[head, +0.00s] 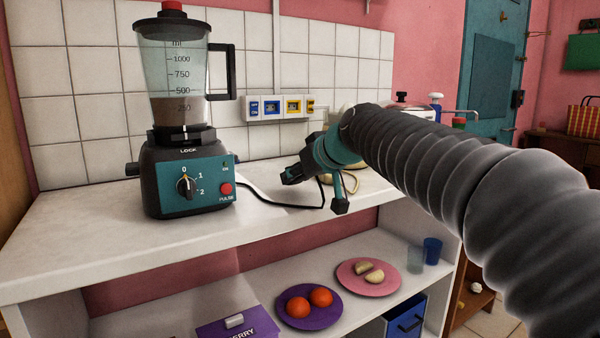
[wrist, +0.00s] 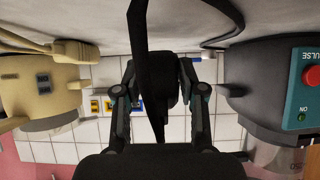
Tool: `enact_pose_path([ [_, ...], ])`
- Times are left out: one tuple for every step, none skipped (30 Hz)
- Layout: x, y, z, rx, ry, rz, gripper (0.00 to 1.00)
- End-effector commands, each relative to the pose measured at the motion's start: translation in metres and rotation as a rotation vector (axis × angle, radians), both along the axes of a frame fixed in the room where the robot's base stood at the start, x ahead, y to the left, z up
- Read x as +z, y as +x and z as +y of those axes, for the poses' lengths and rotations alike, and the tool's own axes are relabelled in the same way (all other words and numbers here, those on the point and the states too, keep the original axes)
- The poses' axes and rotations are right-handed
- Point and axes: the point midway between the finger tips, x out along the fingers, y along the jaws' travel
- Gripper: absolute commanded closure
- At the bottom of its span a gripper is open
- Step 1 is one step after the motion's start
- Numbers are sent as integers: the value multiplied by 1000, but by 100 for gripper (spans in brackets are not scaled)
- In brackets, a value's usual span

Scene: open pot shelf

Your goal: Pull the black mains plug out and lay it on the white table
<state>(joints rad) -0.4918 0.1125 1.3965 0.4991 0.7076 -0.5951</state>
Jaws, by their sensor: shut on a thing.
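The black mains plug (wrist: 170,85) is between the black fingers of my gripper (wrist: 159,72) in the wrist view, and its black cord passes in front of it. My gripper (head: 315,182) is shut on the plug, low over the white table (head: 95,240), to the right of the blender. It is apart from the wall socket strip (head: 280,107), which has blue and yellow sockets. In the head view the plug is mostly hidden by the gripper. The cord (head: 285,205) runs from there to the blender base. I cannot tell whether the plug touches the table.
A black and teal blender (head: 187,180) stands on the left of the table. A cream appliance (wrist: 40,92) with its own cream plug and cord is close behind my gripper. The table front is clear. Plates with food (head: 368,285) and cups (head: 432,250) stand on the shelf below.

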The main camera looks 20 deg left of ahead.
Motion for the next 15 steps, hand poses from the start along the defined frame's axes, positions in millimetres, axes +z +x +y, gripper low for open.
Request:
enact_pose_path([
  [0, 0, 0, 0, 1, -1, 100],
  [1, 0, 0, 0, 1, -1, 100],
  [1, 0, 0, 1, 0, -1, 100],
  [1, 0, 1, 1, 1, -1, 100],
  [1, 0, 1, 1, 1, -1, 100],
  [1, 0, 1, 1, 1, -1, 52],
  [1, 0, 1, 1, 1, -1, 45],
  [1, 0, 1, 1, 1, -1, 37],
  [1, 0, 1, 1, 1, -1, 31],
  [1, 0, 1, 1, 1, -1, 31],
  [1, 0, 1, 1, 1, -1, 31],
  [1, 0, 1, 1, 1, -1, 31],
  [1, 0, 1, 1, 1, -1, 31],
  [1, 0, 1, 1, 1, -1, 31],
  [1, 0, 1, 1, 1, -1, 31],
])
